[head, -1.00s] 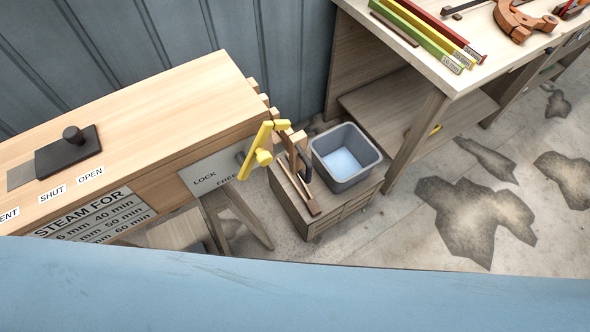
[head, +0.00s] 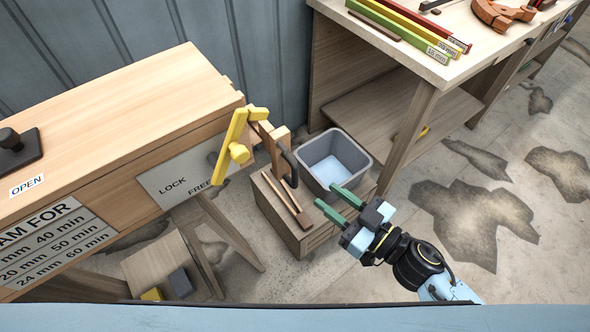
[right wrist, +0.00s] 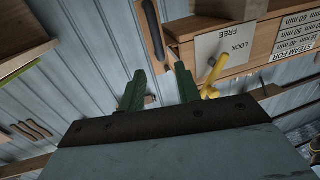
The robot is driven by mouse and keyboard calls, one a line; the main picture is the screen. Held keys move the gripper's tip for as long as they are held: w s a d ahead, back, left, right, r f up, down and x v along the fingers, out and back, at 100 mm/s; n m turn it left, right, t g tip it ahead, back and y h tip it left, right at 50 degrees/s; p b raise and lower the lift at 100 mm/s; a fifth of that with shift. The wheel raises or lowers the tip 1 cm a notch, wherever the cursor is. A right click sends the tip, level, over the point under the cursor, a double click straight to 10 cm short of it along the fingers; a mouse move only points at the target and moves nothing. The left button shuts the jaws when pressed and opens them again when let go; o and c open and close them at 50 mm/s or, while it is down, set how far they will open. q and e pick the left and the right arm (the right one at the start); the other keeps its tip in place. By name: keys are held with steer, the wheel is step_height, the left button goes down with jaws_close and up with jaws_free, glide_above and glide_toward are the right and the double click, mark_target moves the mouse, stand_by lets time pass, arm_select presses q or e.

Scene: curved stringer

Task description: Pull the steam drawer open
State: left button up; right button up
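The wooden steam box (head: 130,105) stands at the left of the head view. At its right end is a wooden end piece (head: 268,140) with a dark arched handle (head: 289,160). The handle also shows in the right wrist view (right wrist: 153,28), above the fingertips. A yellow lever (head: 232,145) sits by the LOCK/FREE plate (head: 180,180), its lower end near the word FREE. My right gripper (head: 325,195) is open and empty, its green fingers pointing toward the handle from the lower right, apart from it. My left gripper is out of view.
A low wooden cabinet (head: 318,238) stands under the handle, with a grey water tub (head: 334,163) at its back. Stained floor (head: 400,265) is open at the right.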

mark_target(295, 171)
steer(key=x, duration=1)
steer(key=shift+w+a, duration=0.25)
steer(key=shift+w, duration=0.05)
jaws_close()
